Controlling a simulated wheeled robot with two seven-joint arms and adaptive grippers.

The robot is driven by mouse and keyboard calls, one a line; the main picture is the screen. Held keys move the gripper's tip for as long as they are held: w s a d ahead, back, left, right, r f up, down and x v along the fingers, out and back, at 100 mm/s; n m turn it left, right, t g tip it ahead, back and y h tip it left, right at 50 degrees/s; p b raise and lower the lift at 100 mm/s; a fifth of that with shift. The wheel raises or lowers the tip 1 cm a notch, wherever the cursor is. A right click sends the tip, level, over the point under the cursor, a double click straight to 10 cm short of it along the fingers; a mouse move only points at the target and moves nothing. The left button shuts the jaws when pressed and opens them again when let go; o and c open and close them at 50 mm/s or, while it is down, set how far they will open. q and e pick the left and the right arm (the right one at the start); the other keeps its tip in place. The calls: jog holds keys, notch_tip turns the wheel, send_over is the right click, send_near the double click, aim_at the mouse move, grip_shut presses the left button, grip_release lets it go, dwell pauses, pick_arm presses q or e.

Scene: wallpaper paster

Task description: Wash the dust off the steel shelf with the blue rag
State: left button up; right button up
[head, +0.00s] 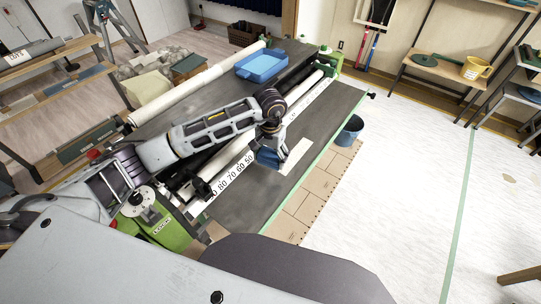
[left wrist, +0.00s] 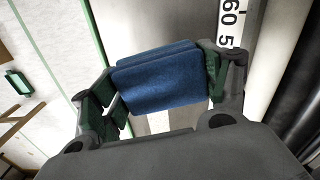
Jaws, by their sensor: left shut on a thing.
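My left gripper (head: 272,158) is shut on the folded blue rag (head: 267,160). In the left wrist view the rag (left wrist: 160,82) sits between the two fingers of the gripper (left wrist: 163,90). The rag is over the dark grey steel shelf (head: 250,200) along the front of the paster; I cannot tell whether it touches the surface. A pale strip (head: 296,157) shows on the shelf just right of the rag. Dust is not clear at this size. My right gripper is not in view.
A numbered scale (head: 229,175) and rollers run along the shelf's back side. A blue tray (head: 262,66) sits on the paster's far top. Open pale floor (head: 400,190) lies to the right.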

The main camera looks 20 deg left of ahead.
pick_arm(q)
jog(key=shift+f, duration=0.85)
notch_tip(320, 180, down, 2)
jog(key=shift+b, duration=0.55)
jog(key=shift+f, duration=0.55)
jog(key=shift+f+b, duration=0.4)
jog(key=shift+f, duration=0.25)
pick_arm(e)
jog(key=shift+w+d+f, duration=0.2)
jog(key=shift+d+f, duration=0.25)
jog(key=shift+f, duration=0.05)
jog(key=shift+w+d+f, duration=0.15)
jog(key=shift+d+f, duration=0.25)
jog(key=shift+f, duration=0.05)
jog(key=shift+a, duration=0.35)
